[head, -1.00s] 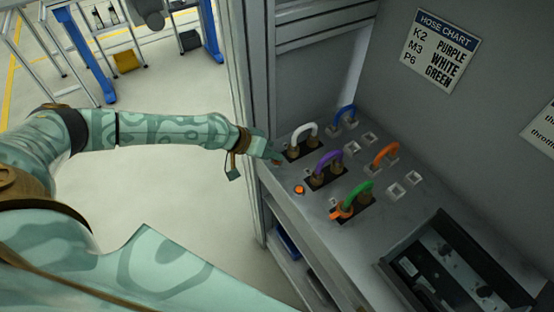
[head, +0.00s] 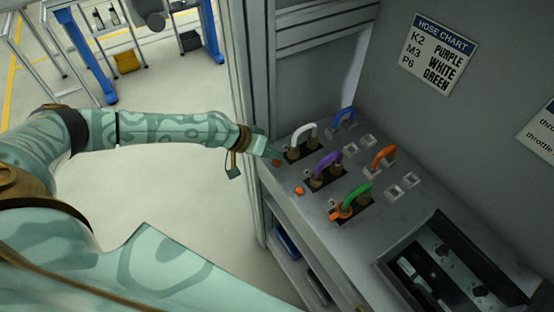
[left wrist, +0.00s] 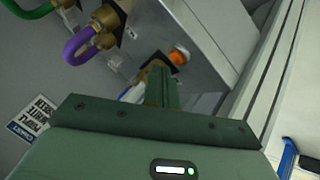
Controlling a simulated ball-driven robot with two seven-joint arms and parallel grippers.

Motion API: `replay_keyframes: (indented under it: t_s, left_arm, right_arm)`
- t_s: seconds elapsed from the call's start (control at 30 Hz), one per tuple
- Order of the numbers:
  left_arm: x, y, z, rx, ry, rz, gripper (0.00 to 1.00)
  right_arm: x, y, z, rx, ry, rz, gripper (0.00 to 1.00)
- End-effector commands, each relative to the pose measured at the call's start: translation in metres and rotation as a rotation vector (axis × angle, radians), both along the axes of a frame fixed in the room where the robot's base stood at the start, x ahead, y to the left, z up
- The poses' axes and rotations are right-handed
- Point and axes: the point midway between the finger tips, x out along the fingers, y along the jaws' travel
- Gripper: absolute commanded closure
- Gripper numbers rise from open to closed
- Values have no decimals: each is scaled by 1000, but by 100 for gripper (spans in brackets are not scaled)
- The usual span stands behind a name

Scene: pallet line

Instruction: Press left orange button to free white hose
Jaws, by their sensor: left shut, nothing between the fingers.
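The left orange button (head: 277,162) is at the left edge of the grey panel, in front of the white hose (head: 303,131). The white hose arches between two sockets on a black plate. My left gripper (head: 270,156) is shut and empty, with its tips just beside this button. In the left wrist view the orange button (left wrist: 179,57) shows just past the shut fingertips (left wrist: 158,72), to their right. Whether they touch it, I cannot tell. The white hose is mostly hidden behind the fingers there. My right gripper is not in view.
A purple hose (head: 327,159) and a green hose (head: 357,192) stand nearer, with another orange button (head: 299,191) before the purple one. Blue (head: 346,115) and orange (head: 384,155) hoses are behind. A dark tray (head: 436,219) is at right. A grey post (head: 257,110) rises left of the panel.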

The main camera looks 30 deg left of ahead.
Motion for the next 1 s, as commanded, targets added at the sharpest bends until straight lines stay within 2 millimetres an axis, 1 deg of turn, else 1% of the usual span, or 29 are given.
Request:
replay_keyframes:
  t_s: [0.17,0.27,0.73,0.83,1.0]
  left_arm:
    - [0,0,-1,0,1,-1,100]
    - [0,0,2,0,0,0,100]
    - [0,0,48,-1,-1,0,100]
    - [0,0,51,0,0,0,100]
    - [0,0,49,0,1,-1,100]
  right_arm:
    - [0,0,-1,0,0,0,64]
    - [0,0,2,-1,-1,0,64]
    - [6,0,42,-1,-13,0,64]
    - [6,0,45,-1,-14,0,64]
    - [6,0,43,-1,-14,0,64]
